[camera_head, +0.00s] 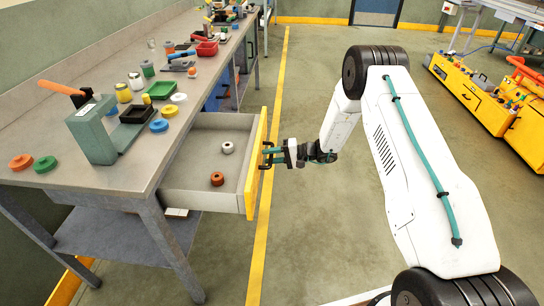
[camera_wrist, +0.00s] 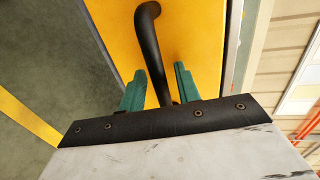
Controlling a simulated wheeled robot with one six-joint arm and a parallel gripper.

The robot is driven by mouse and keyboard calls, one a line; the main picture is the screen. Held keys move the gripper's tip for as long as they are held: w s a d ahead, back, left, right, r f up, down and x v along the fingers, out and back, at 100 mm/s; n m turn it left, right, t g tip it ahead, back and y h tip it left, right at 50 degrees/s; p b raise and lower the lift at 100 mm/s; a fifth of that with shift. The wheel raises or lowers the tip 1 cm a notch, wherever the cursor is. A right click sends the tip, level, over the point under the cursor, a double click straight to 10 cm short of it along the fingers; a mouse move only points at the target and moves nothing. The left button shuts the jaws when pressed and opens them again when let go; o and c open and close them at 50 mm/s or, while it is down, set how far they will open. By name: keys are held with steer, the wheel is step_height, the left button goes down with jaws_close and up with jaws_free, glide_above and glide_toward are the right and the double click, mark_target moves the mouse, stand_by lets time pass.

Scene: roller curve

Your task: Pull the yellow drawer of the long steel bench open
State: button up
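The long steel bench (camera_head: 130,182) stands at the left in the head view. Its yellow drawer (camera_head: 257,165) is pulled well out from under the top, with the grey inside showing. My gripper (camera_head: 270,156) is at the drawer's dark handle, in front of the yellow face. In the wrist view, the black handle (camera_wrist: 150,45) runs between the two green fingers of my gripper (camera_wrist: 160,78). Yellow shows in narrow gaps between handle and fingers, so the fingers look open around it. The handle's lower end is hidden behind the gripper body.
A white-grey ring (camera_head: 228,147) and a brown ring (camera_head: 217,179) lie in the drawer. A clamp-like tool (camera_head: 92,130) and several coloured pieces stand on the bench top. The floor (camera_head: 300,230) right of the drawer is clear. Yellow machines (camera_head: 480,95) stand far right.

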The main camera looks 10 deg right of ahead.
steer(key=shift+d, duration=0.1)
steer(key=v, duration=0.7)
steer(key=shift+d, duration=0.3)
steer(key=shift+s, duration=0.1)
